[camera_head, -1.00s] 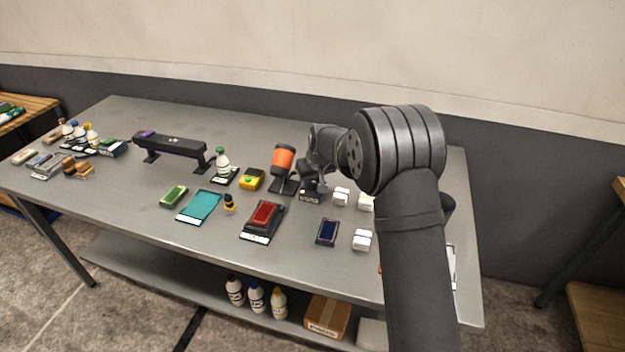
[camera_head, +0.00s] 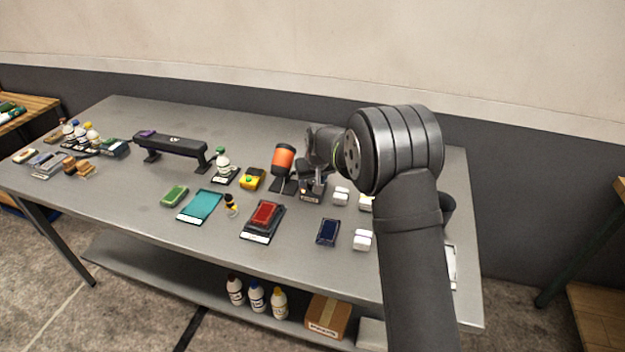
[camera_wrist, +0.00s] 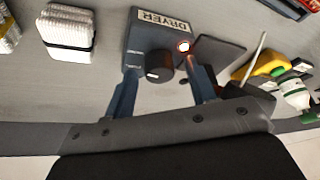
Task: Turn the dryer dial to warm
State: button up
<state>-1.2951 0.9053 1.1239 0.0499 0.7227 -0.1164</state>
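The dryer control box (camera_wrist: 140,38) is dark, with a "DRYER" label and a lit red-white lamp (camera_wrist: 184,46). Its round black dial (camera_wrist: 159,66) has a pale mark on its side facing the camera. My gripper (camera_wrist: 164,72) is open, with one finger on each side of the dial and a gap visible on both sides. In the head view the control box (camera_head: 311,194) shows under my wrist, its dial hidden by my gripper. The orange dryer (camera_head: 283,159) stands on a dark stand just left of it. I cannot read the dial's setting.
White blocks (camera_head: 341,196) stand right of the box. A yellow box (camera_head: 252,179) and a white bottle with a green cap (camera_head: 222,162) stand to the left. A red pad (camera_head: 265,214) and a dark blue pad (camera_head: 327,232) lie in front. The bench front edge is mostly clear.

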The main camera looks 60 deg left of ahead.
jog(key=v, duration=1.7)
jog(key=shift+r, duration=0.2)
jog(key=x, duration=1.7)
jog(key=shift+f, duration=0.25)
